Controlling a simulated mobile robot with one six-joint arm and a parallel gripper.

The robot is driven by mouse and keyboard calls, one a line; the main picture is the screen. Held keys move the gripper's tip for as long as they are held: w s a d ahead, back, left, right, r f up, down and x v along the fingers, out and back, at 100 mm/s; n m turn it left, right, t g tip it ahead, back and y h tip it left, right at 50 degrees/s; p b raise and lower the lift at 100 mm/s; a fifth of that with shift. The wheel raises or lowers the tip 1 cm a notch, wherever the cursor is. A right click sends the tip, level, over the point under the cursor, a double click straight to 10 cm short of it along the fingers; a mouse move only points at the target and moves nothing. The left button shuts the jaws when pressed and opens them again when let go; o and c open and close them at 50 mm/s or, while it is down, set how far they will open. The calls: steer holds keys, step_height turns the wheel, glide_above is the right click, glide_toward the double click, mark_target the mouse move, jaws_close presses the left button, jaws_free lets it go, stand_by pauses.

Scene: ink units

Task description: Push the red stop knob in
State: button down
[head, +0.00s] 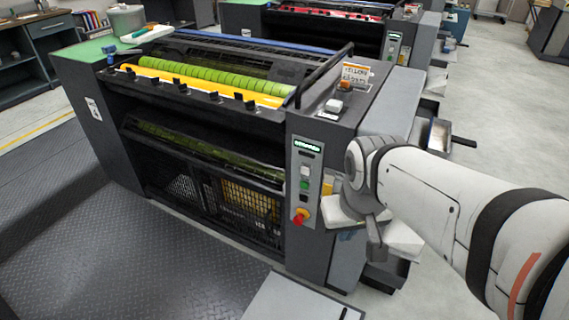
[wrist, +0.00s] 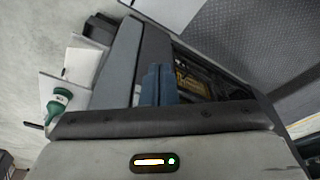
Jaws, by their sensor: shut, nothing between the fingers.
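The red stop knob (head: 301,216) shows in the head view. It sits low on the grey control panel (head: 306,175) at the right end of the press front, with yellow at its base. My gripper (head: 376,256) is to the right of the knob and apart from it, near the press's right side. In the wrist view my gripper's fingers (wrist: 157,72) are together with nothing between them. The knob cannot be made out in the wrist view. Whether it is in or out cannot be told at this size.
The panel also has a green button (head: 304,184) and a white button above the knob. The press (head: 110,155) fills the middle, with a second press behind. A dark treadplate floor (head: 150,260) lies clear in front.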

mark_target(294, 223)
steer(key=w+a+f+n+b, duration=0.3)
steer(key=w+f+n+b, duration=0.6)
steer(key=w+f, duration=0.1)
steer(key=w+a+f+n+h+b, duration=0.1)
steer(key=w+a+f+n+b, duration=0.1)
steer(key=w+f+n+b, duration=0.7)
steer(key=w+a+f+n+t+h+b, duration=0.1)
steer(key=w+a+f+n+b, duration=0.2)
steer(key=w+f+n+b, duration=0.6)
step_height(294, 223, down, 7)
steer(key=w+n, duration=0.1)
steer(key=w, duration=0.1)
steer(key=shift+w+a+n+b, duration=0.3)
steer(key=shift+w+a+b, duration=0.05)
steer(key=w+d+f+b, duration=0.1)
steer(key=w+f+b, duration=0.1)
steer(key=f, duration=0.1)
steer(key=w+d+f+b, duration=0.1)
steer(key=w+f+b, duration=0.1)
steer(key=f, duration=0.1)
steer(key=w+d+f+b, duration=0.2)
steer(key=f, duration=0.1)
steer(key=shift+w+d, duration=0.1)
steer(key=shift+w, duration=0.1)
